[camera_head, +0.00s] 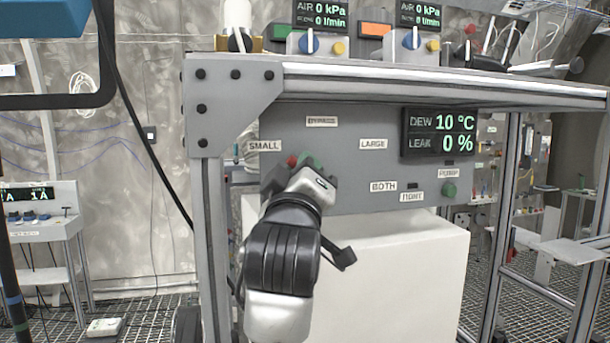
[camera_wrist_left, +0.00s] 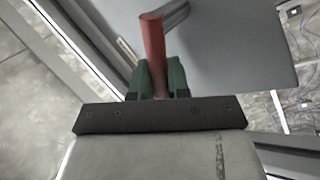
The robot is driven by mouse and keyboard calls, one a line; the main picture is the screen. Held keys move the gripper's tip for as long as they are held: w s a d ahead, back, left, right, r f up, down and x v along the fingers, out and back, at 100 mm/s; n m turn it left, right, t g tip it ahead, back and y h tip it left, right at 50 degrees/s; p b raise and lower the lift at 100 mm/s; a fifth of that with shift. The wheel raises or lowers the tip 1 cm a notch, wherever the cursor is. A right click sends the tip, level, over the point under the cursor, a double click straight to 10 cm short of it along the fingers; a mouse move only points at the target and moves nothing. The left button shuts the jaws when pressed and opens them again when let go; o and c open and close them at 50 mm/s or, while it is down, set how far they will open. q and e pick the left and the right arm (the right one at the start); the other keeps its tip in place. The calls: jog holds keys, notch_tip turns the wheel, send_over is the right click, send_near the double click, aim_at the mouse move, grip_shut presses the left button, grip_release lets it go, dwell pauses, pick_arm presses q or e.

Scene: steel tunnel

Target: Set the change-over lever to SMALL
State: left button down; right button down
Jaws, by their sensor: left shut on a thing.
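The change-over lever has a red handle (camera_head: 292,160) on the grey panel (camera_head: 345,194), just below and right of the SMALL label (camera_head: 264,146). The LARGE label (camera_head: 373,144) is further right. My left gripper (camera_head: 304,163) is at the lever, and its arm and wrist hide most of the lever in the head view. In the left wrist view the green fingers (camera_wrist_left: 160,80) are shut on the red lever (camera_wrist_left: 153,45), which sticks out beyond them. The lever's pivot and exact angle are hidden. My right gripper is not in view.
A display (camera_head: 439,133) reads DEW 10 °C and LEAK 0 %. A green PUMP button (camera_head: 449,189) sits at the panel's right. A steel frame post (camera_head: 212,235) stands close left of my arm. A white box (camera_head: 400,275) stands below the panel.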

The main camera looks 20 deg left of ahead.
pick_arm(q)
jog(key=c, duration=1.1)
grip_release()
jog(key=b+v, duration=0.4)
jog(key=v, duration=0.7)
jog(key=shift+w, duration=0.1)
